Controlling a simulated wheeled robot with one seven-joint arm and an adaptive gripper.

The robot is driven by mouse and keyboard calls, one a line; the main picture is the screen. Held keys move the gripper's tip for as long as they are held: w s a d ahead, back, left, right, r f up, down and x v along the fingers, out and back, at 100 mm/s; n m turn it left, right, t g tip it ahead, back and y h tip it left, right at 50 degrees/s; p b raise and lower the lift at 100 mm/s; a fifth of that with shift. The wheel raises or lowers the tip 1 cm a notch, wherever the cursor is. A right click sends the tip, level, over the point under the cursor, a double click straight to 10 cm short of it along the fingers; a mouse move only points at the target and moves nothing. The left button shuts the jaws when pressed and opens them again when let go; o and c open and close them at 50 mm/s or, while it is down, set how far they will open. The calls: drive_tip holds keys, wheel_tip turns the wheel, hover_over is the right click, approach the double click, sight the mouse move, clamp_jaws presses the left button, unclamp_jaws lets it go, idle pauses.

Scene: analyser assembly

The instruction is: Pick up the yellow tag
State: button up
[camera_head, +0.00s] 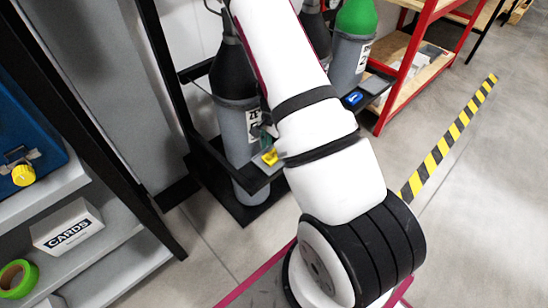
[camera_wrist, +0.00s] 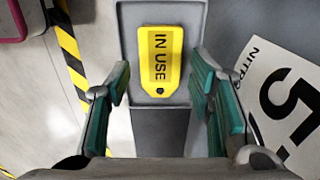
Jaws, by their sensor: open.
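The yellow tag (camera_wrist: 160,58) reads "IN USE" and lies flat on a small grey plate (camera_wrist: 130,25) in the wrist view. It has a dark hole at its lower end. In the head view, the yellow tag (camera_head: 270,156) sits on a shelf at the front of the black cylinder rack, partly covered by my arm. My gripper (camera_wrist: 160,95) is open, its teal-padded fingers spread to either side of the tag's lower part in the picture. Nothing is between the pads. I cannot tell how far above the tag the fingertips are.
Gas cylinders (camera_head: 232,120) stand in the black rack just behind the tag. A blue tag (camera_head: 354,98) lies on another plate to the right. A shelf with a "CARDS" box (camera_head: 68,228) and green tape (camera_head: 17,279) is at left.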

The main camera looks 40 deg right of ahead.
sight(272, 156)
drive_tip(key=f+b, duration=0.1)
drive_tip(key=f, duration=0.2)
drive_tip(key=shift+a+f, duration=0.2)
drive_tip(key=shift+r, duration=0.1)
drive_tip(key=c, duration=0.9)
